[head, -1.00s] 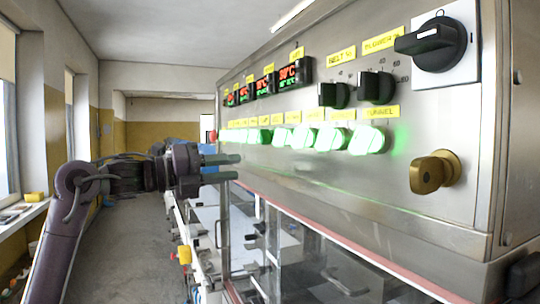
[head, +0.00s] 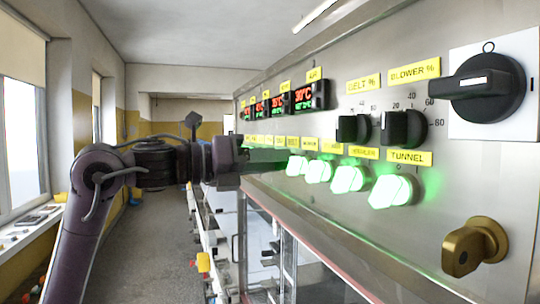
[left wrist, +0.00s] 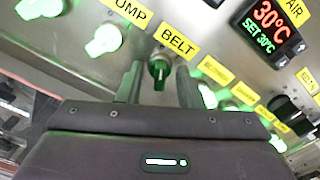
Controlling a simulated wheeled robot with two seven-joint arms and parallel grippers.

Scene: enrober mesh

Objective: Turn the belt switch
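The belt switch (left wrist: 160,70) is a dark green knob under a yellow BELT label (left wrist: 178,43) in the left wrist view. It looks dim beside the brightly lit knobs around it. My left gripper (left wrist: 160,84) is open, one finger on each side of the knob, with a visible gap on both sides. In the head view my left gripper (head: 262,156) is up against the panel's row of switches, and it hides the belt switch there. My right gripper is in neither view.
Neighbouring lit green switches (head: 346,179) sit close in the same row. Above are black dials (head: 404,129) and red temperature displays (head: 318,95). A large black rotary switch (head: 488,84) and a brass knob (head: 474,246) are at right. A ledge (head: 330,215) juts out below.

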